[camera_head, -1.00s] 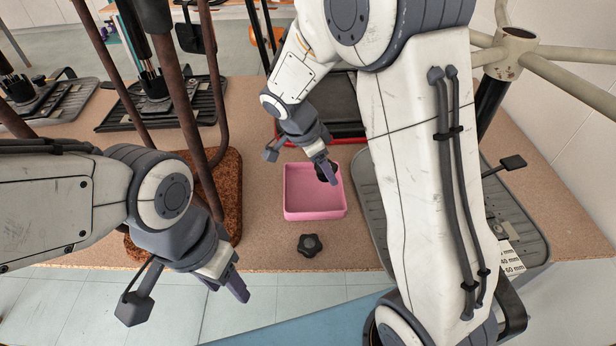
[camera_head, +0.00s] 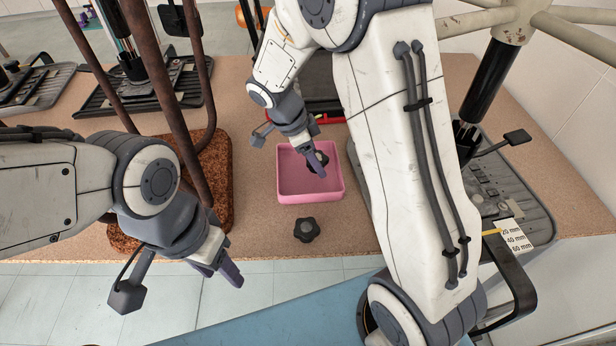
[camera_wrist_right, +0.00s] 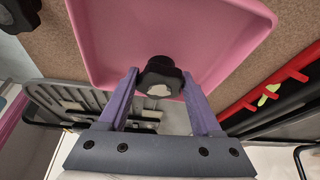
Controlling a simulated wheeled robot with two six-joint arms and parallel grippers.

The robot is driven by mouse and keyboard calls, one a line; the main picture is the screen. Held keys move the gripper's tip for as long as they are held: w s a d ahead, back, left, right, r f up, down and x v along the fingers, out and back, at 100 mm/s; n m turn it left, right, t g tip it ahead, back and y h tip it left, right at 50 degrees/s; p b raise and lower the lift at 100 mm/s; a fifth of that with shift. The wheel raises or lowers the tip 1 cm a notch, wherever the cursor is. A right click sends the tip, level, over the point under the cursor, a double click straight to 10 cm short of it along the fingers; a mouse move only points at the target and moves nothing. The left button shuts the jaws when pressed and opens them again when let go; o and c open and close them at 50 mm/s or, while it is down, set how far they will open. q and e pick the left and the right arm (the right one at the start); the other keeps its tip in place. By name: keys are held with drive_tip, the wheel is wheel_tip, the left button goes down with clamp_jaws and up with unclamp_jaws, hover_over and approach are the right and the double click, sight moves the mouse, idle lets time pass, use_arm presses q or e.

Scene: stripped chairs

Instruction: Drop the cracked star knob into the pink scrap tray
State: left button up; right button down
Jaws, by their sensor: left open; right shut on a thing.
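The pink scrap tray (camera_head: 290,190) lies on the bench near its front edge, and its wall also shows in the right wrist view (camera_wrist_right: 100,45). My right gripper (camera_head: 317,165) is shut on a dark star knob (camera_wrist_right: 160,76) and holds it over the inside of the tray. The knob has a pale patch on the side facing the wrist camera; I cannot tell whether this is a crack. A second dark star knob (camera_head: 307,229) lies on the bench just in front of the tray. My left gripper (camera_head: 228,272) is open and empty, out past the bench's front edge.

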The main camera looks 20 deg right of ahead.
sight(299, 175)
unclamp_jaws()
drive_tip(key=v, duration=1)
drive_tip(key=shift+r+p, duration=0.25)
drive_tip(key=shift+p, duration=0.15)
drive_tip(key=shift+a, duration=0.1)
drive_tip(key=s+a+r+n+y+p, duration=0.2)
drive_tip(key=s+a+r+n+p, duration=0.1)
drive_tip(key=s+n, duration=0.5)
drive_tip(key=s+a+r+n+y+p, duration=0.1)
drive_tip(key=s+a+r+n+p, duration=0.1)
drive_tip(key=s+n, duration=0.6)
drive_tip(key=s+a+r+n+y+p, duration=0.2)
drive_tip(key=s+a+r+n+p, duration=0.1)
drive_tip(key=s+n, duration=0.5)
drive_tip(key=shift+a+r+n+y+p, duration=0.3)
drive_tip(key=shift+a+n+p, duration=0.45)
drive_tip(key=shift+a+n, duration=0.35)
